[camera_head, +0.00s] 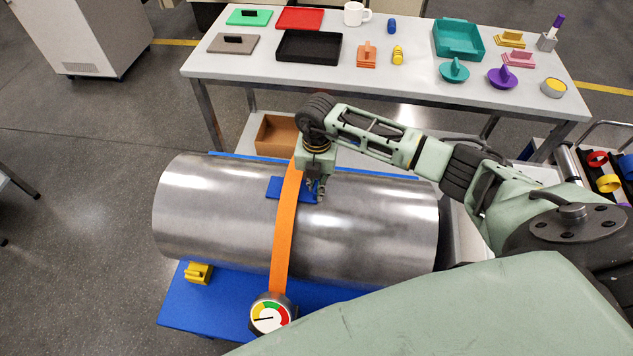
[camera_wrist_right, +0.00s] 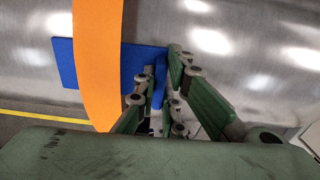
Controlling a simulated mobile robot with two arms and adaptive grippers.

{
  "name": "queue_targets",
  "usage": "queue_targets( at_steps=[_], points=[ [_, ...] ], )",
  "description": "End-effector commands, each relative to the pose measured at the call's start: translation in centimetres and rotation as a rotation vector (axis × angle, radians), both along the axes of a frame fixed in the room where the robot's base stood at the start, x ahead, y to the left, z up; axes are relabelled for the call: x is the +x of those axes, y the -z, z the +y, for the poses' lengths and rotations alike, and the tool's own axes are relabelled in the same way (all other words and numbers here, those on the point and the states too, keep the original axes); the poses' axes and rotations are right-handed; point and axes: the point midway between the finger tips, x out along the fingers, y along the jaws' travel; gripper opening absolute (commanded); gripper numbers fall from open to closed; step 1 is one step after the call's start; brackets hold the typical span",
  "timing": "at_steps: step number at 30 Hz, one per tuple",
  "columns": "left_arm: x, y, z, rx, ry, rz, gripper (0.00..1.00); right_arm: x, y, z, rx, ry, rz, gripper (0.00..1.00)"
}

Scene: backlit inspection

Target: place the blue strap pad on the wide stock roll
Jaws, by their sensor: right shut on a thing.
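The wide stock roll (camera_head: 205,215) is a large shiny metal cylinder lying on its side. The blue strap pad (camera_head: 273,187) is at the top of the roll, and the orange strap (camera_head: 284,230) crosses in front of its middle. My right gripper (camera_head: 317,190) is shut on the pad's right part. In the right wrist view, the fingertips (camera_wrist_right: 160,84) pinch an upright blue piece of the pad (camera_wrist_right: 64,62), right of the strap (camera_wrist_right: 97,50). The pad looks close against the roll; whether it touches fully is unclear. My left gripper is out of view.
A round dial gauge (camera_head: 270,315) sits at the strap's lower end. A yellow block (camera_head: 198,272) stands on the blue base (camera_head: 215,305). Behind, a white table (camera_head: 225,68) carries trays, lids and small handled parts. A brown bin (camera_head: 275,135) is below it.

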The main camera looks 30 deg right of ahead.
Motion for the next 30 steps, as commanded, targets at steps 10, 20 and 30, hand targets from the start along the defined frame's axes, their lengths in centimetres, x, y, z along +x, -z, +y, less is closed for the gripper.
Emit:
queue_targets(
  at_steps=[10, 20, 30],
  points=[
    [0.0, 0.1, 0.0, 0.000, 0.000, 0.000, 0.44, 0.0, 0.1, 0.0, 0.000, 0.001, 0.000, 0.28],
    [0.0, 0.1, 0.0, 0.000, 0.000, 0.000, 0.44, 0.1, -0.7, 0.0, 0.000, 0.000, -0.001, 0.28],
    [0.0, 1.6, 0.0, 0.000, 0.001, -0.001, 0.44, 0.1, -7.5, -0.1, -0.001, -0.001, -0.004, 0.28]
  ],
)
